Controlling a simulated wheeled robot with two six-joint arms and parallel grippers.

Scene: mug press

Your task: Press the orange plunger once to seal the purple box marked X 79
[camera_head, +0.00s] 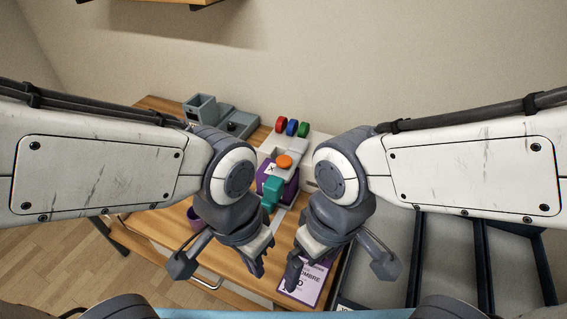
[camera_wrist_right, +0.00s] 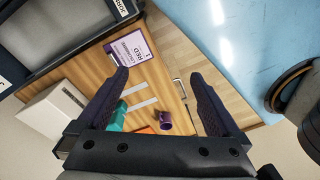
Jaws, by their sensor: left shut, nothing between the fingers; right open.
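The orange plunger (camera_head: 284,161) stands on the press at the back middle of the table, between my two arms. A purple box marked X (camera_head: 270,168) is just below it in the head view; its number is not readable. A teal part (camera_head: 271,192) is in front of the box. A bit of orange (camera_wrist_right: 145,130) shows behind my right gripper's base in the right wrist view. My left gripper (camera_head: 258,268) is shut and empty, in front of the press. My right gripper (camera_head: 294,270) is open and empty beside it; its spread fingers show in the right wrist view (camera_wrist_right: 155,74).
Red, blue and green buttons (camera_head: 291,127) line the press's back. A grey machine (camera_head: 200,108) stands at back left. A purple mug (camera_head: 194,218) is at left, partly hidden. A printed card (camera_head: 312,280) lies at the front. Grey trays (camera_head: 450,250) fill the right.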

